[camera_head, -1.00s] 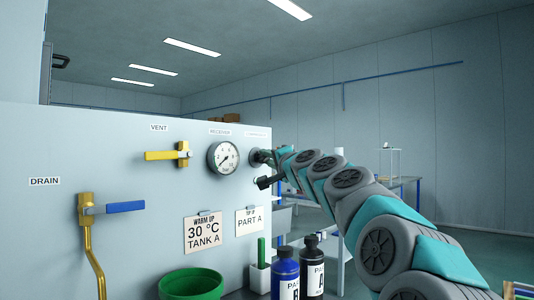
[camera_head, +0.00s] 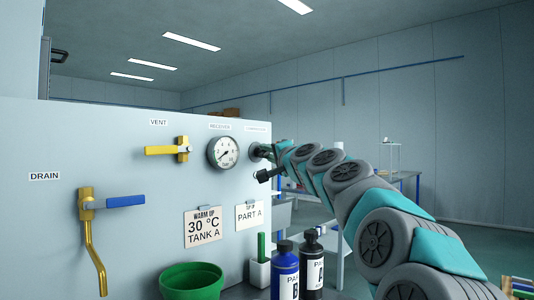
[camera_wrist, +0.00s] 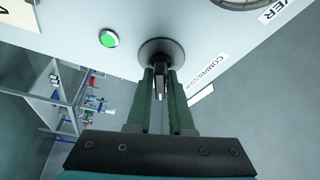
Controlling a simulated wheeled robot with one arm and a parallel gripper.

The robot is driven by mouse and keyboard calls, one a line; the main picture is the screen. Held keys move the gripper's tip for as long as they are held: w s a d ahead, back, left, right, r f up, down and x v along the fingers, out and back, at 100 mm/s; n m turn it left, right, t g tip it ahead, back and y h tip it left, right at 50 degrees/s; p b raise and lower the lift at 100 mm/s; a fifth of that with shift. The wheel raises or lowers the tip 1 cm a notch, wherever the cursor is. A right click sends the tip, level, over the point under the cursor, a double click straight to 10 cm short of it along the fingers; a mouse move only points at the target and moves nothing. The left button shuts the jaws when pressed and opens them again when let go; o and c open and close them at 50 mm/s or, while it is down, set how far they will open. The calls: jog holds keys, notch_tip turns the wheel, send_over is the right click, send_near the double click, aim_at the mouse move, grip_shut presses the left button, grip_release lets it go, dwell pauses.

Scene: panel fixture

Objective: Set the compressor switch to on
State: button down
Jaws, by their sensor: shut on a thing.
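The compressor switch (camera_wrist: 161,47) is a dark round disc with a narrow knob on the pale panel; its COMPRESSOR label (camera_wrist: 208,73) is beside it in the wrist view. My gripper (camera_wrist: 161,77) is shut on the switch knob, with one green finger on each side of it. In the head view the switch (camera_head: 254,151) is at the panel's right edge, partly hidden by my gripper (camera_head: 268,154). The exact angle of the knob is hard to tell.
A green round button or lamp (camera_wrist: 108,39) sits near the switch. A gauge (camera_head: 223,153), a yellow vent handle (camera_head: 163,150) and a blue drain handle (camera_head: 125,201) are left of it. Bottles (camera_head: 285,270) and a green bowl (camera_head: 191,280) stand below.

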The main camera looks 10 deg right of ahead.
jog(key=shift+d+r, duration=0.1)
jog(key=c, duration=0.9)
grip_release()
jog(key=shift+b+v, duration=0.8)
jog(key=shift+v, duration=3.15)
